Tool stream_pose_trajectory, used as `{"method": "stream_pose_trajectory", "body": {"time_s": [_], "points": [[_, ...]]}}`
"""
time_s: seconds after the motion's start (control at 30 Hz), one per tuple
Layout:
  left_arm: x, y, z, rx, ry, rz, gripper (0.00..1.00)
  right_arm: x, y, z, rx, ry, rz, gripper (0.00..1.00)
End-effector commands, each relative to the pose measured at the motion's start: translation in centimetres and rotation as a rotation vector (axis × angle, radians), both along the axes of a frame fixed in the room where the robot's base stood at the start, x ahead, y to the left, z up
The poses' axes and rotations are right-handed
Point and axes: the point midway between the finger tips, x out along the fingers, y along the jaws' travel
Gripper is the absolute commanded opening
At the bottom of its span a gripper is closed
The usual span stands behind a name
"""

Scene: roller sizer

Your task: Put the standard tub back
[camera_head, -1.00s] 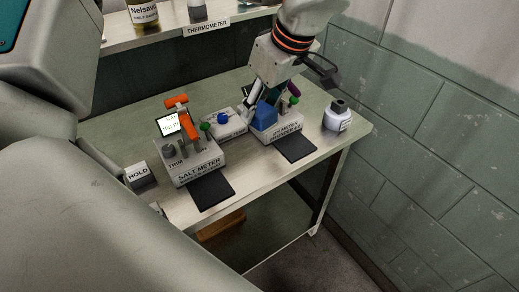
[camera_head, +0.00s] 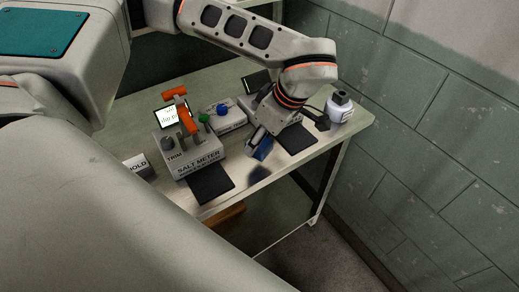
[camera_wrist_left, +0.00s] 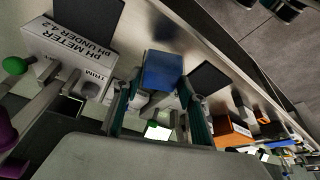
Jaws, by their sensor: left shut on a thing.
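The tub is a small blue block-like container (camera_head: 263,149), also large in the left wrist view (camera_wrist_left: 164,72). My left gripper (camera_head: 259,139) is shut on it, with one finger on each side in the wrist view (camera_wrist_left: 158,98). It holds the tub above the bench, near the front edge, between the two dark mats. A shadow lies on the bench below. The pH meter (camera_wrist_left: 75,52) is left of the tub in the wrist view; my wrist hides much of it in the head view. The salt meter (camera_head: 192,156) stands to the left. My right gripper is not seen.
Dark mats lie before the salt meter (camera_head: 211,184) and the pH meter (camera_head: 296,138). A white bottle with a dark cap (camera_head: 340,108) stands at the bench's right end. A small unit with a blue knob (camera_head: 224,115) sits between the meters. A block wall (camera_head: 430,120) bounds the right.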

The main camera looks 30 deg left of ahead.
Motion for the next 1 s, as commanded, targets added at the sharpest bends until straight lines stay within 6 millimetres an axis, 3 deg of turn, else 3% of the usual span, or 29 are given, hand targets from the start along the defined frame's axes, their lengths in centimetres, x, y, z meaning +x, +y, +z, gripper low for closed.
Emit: {"method": "stream_pose_trajectory", "body": {"time_s": [0.17, 0.43, 0.8, 0.83, 0.87, 1.0], "points": [[0.0, 0.0, -1.0, 0.000, 0.000, 0.000, 0.13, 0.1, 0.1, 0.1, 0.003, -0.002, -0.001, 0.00], [-0.1, 0.0, -4.3, 0.000, 0.002, -0.001, 0.13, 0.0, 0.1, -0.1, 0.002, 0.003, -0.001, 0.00], [0.0, 0.0, -4.7, 0.000, -0.001, -0.002, 0.13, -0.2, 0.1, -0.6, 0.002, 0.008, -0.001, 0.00], [0.0, 0.0, -4.6, 0.000, -0.001, -0.001, 0.49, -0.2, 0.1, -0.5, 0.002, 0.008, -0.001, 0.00], [0.0, 0.0, -4.6, 0.000, -0.001, -0.001, 0.57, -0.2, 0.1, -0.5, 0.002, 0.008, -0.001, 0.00], [0.0, 0.0, -4.6, 0.000, -0.001, -0.001, 0.58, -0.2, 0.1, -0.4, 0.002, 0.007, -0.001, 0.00]]}}
